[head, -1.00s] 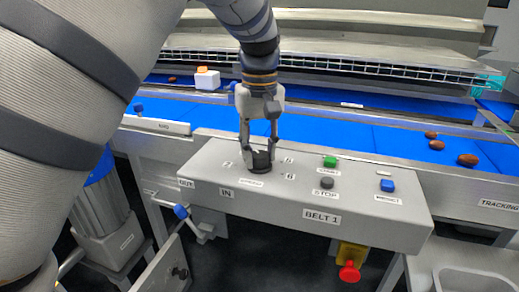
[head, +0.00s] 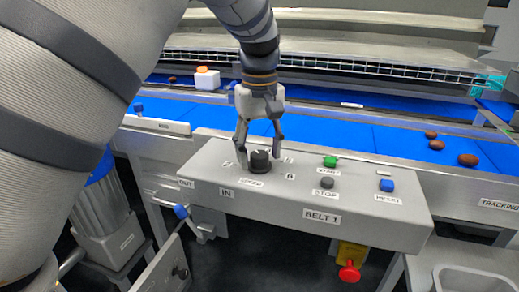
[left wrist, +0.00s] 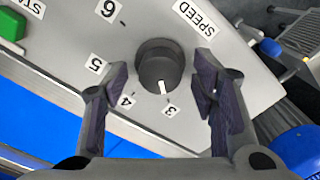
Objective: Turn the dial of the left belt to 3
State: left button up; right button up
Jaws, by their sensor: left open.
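The black dial (head: 260,162) stands on the grey control panel (head: 370,212) labelled BELT 1. In the left wrist view the dial (left wrist: 158,66) has a white pointer mark that points at, or very close to, the number 3 (left wrist: 170,111). The number 4 (left wrist: 127,101) is beside it, then 5 and 6. My left gripper (head: 259,150) is open above the dial. In the left wrist view its fingers (left wrist: 158,100) are spread, one on each side of the dial, with visible gaps. My right gripper is not in view.
A green START button (head: 330,161), a dark STOP button (head: 327,183) and a blue button (head: 387,185) sit right of the dial. A red emergency knob (head: 349,271) hangs below the panel. Behind runs a blue belt (head: 350,133) with several brown dates.

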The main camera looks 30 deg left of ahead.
aim_at(259, 154)
pick_arm(q)
jog(key=shift+r, duration=0.1)
notch_tip(259, 154, up, 12)
dwell(0.5)
